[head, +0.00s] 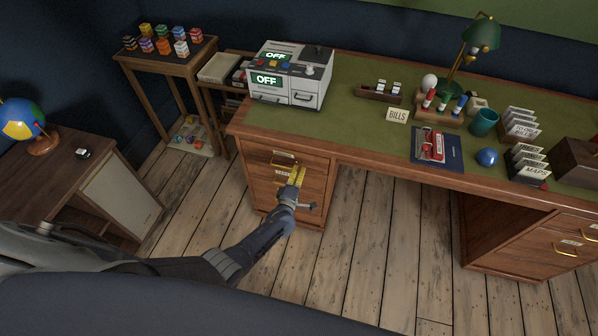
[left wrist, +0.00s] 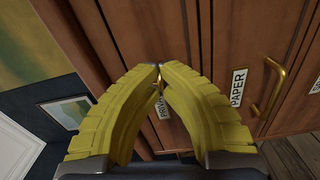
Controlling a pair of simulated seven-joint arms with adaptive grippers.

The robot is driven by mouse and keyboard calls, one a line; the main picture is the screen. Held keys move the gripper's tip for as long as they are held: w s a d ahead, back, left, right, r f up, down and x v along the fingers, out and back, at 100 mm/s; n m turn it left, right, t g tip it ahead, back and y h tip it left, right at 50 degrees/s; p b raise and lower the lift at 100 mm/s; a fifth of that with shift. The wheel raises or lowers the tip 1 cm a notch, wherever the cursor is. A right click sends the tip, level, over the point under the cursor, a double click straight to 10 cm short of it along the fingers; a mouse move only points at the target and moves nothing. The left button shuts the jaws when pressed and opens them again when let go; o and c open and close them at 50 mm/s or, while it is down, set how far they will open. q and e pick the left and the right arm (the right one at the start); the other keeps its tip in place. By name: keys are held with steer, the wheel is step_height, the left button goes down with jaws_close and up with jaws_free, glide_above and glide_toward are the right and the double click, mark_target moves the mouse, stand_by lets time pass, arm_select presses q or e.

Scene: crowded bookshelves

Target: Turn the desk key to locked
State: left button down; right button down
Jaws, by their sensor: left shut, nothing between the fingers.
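My left gripper (head: 296,172) has yellow fingers and is in front of the left drawer stack (head: 262,187) of the wooden desk. In the left wrist view the fingertips (left wrist: 159,68) meet close to the drawer front, shut with nothing between them. A tiny brass-coloured bit (left wrist: 157,86) shows in the gap just below the tips; it may be the desk key, but I cannot tell its turn. A partly covered label (left wrist: 162,106) sits behind the fingers. A label reading PAPER (left wrist: 238,88) and a brass handle (left wrist: 273,86) are to the right. My right gripper is not in view.
A globe (head: 22,118) stands on a side cabinet at left. The wooden floor (head: 365,240) is clear.

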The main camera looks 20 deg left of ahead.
arm_select(q)
steer(key=m, duration=0.4)
steer(key=shift+f, duration=0.15)
steer(key=m, duration=0.8)
steer(key=shift+m, duration=2.1)
steer(key=c, duration=2.1)
jaws_free()
steer(key=shift+a, duration=0.1)
steer(key=o, duration=0.5)
steer(key=shift+s, duration=0.1)
steer(key=s, duration=1.1)
steer(key=shift+s, duration=0.4)
